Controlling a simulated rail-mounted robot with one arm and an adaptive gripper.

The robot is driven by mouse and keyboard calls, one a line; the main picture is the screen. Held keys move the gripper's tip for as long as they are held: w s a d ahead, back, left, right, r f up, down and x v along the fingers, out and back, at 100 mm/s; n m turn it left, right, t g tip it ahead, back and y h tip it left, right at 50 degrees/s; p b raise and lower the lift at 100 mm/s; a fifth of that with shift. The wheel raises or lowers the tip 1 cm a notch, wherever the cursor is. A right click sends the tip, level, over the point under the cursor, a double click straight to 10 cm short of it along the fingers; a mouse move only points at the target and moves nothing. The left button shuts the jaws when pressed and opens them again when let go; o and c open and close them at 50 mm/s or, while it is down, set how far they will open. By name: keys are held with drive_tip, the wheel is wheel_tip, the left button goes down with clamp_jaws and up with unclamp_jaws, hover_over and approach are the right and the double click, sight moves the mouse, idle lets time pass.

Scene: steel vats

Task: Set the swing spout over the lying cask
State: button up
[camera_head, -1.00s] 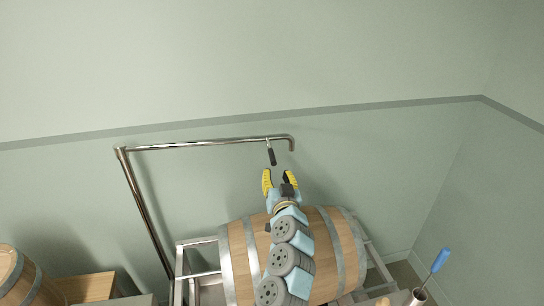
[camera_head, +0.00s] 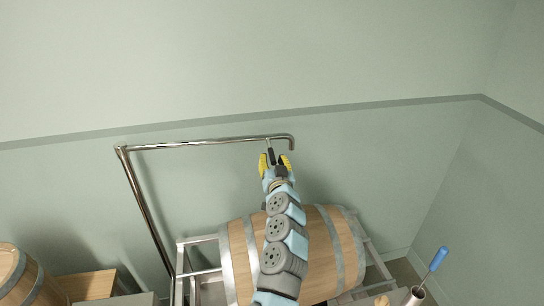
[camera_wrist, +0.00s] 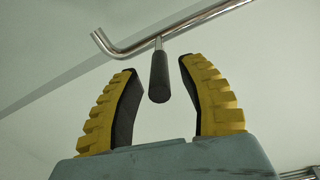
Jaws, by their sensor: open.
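The swing spout (camera_head: 205,143) is a steel pipe arm on an upright post at the left, with its bent tip at the right end. It also shows in the wrist view (camera_wrist: 200,22). A dark grip handle (camera_wrist: 159,78) hangs from the pipe near the tip. My gripper (camera_head: 275,160) is open around the handle. In the wrist view my gripper (camera_wrist: 160,85) has one yellow finger on each side of the handle, with gaps to both. The lying cask (camera_head: 323,245), wooden with steel hoops, rests on its side below, partly hidden by my arm.
A steel frame (camera_head: 205,239) holds the cask. Another cask (camera_head: 12,275) and a wooden box (camera_head: 90,285) are at the lower left. A blue-handled tool (camera_head: 438,259) stands in a metal cup (camera_head: 413,296) at the lower right. The wall is behind the spout.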

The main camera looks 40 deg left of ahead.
drive_tip(key=shift+x, duration=1.1)
clamp_jaws()
